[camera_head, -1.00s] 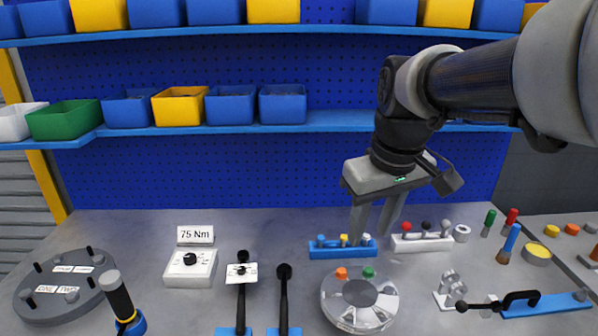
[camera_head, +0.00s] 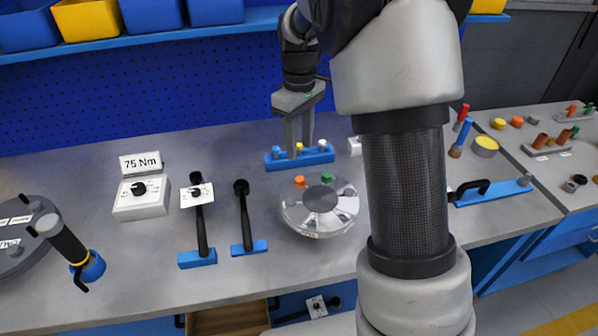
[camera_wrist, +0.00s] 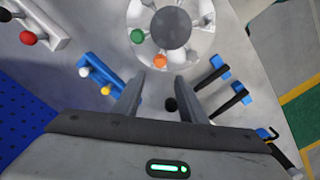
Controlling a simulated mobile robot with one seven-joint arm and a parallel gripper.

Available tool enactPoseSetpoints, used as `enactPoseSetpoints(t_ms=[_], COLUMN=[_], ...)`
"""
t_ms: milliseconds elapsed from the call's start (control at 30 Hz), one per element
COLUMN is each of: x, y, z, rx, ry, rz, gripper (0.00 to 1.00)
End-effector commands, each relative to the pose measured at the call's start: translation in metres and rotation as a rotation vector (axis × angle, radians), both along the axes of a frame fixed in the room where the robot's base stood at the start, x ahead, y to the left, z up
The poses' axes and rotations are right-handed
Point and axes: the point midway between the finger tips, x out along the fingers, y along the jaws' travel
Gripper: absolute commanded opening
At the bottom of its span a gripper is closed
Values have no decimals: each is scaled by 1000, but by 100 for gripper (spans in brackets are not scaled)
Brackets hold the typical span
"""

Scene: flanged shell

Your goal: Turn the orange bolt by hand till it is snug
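The orange bolt (camera_head: 299,181) stands in the left side of the round silver flanged shell (camera_head: 318,225), beside a green bolt (camera_head: 327,178). In the wrist view the orange bolt (camera_wrist: 158,61) is just beyond my fingertips, with the green bolt (camera_wrist: 137,36) farther off and the shell (camera_wrist: 207,12) at the top. My gripper (camera_head: 299,150) is open and empty, pointing down. In the head view its fingers overlap the blue rack; their height above it is unclear. The wrist view shows the two fingers apart (camera_wrist: 160,80) with only bare table and a black knob between them.
The blue rack (camera_head: 310,158) holds a blue, a yellow and a white bolt. Two black-handled tools (camera_head: 243,215) stand left of the shell, with a dial box (camera_head: 143,205) marked 75 Nm beyond. A blue tool holder (camera_head: 490,192) lies right.

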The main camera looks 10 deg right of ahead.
Motion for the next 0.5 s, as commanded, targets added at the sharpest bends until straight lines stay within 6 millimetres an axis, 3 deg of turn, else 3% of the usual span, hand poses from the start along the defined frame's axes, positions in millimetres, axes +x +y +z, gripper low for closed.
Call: enactPoseSetpoints(t_ms=[200,500], x=[-1,0], y=[0,0], z=[-50,-91], rx=[0,1], ry=[4,1], rz=[-1,-2], gripper=[38,38])
